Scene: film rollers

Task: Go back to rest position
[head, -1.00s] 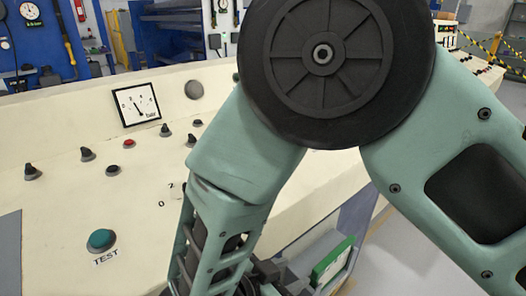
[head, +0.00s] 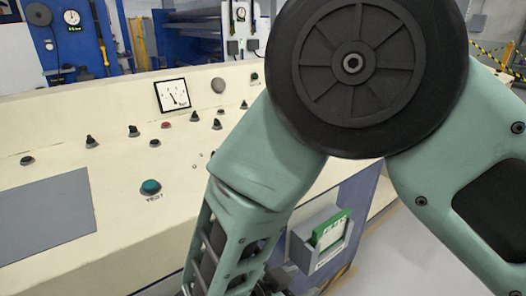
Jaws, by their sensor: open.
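My arm fills the middle and right of the head view, bent at a big dark round joint. Its forearm runs down to the bottom edge. Dark parts of my gripper (head: 272,284) show at the bottom edge, partly behind the forearm, left of and below a grey holder (head: 308,240). The gripper is open; its fingertips are not clearly seen. The holder is on the side of the cream console (head: 120,215) and has a green-edged piece (head: 330,230) in it. I see nothing held.
The console top carries a teal TEST button (head: 150,187), several dark knobs, a red button (head: 166,125) and a pressure gauge (head: 173,95). A grey plate (head: 45,215) lies at the left. Pale floor (head: 385,265) is open at the right.

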